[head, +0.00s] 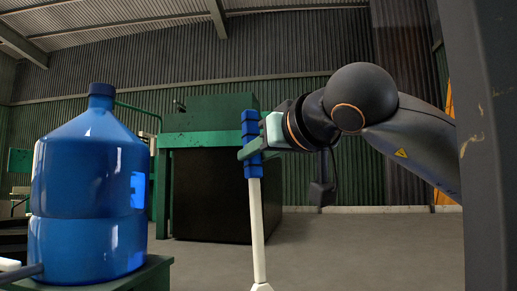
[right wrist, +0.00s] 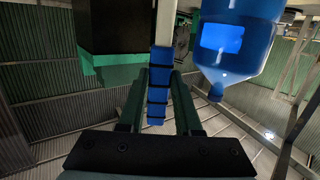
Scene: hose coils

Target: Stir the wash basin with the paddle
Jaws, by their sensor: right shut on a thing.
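The paddle has a blue ribbed handle (head: 250,128) and a white shaft (head: 257,225), and it stands nearly upright in the middle of the head view. Its lower end widens at the bottom edge of the picture, where the rest is cut off. My right gripper (head: 252,149) is shut around the blue handle, with green fingers on either side. In the right wrist view the blue handle (right wrist: 159,82) lies between the two fingers (right wrist: 159,100). I see no wash basin in either view. My left gripper is not in view.
A large blue jug (head: 88,190) stands on a green stand (head: 150,275) at the left; it also shows in the right wrist view (right wrist: 235,40). A green and black machine (head: 212,185) stands behind the paddle. A dark post (head: 487,150) is close at the right. Floor right of the paddle is clear.

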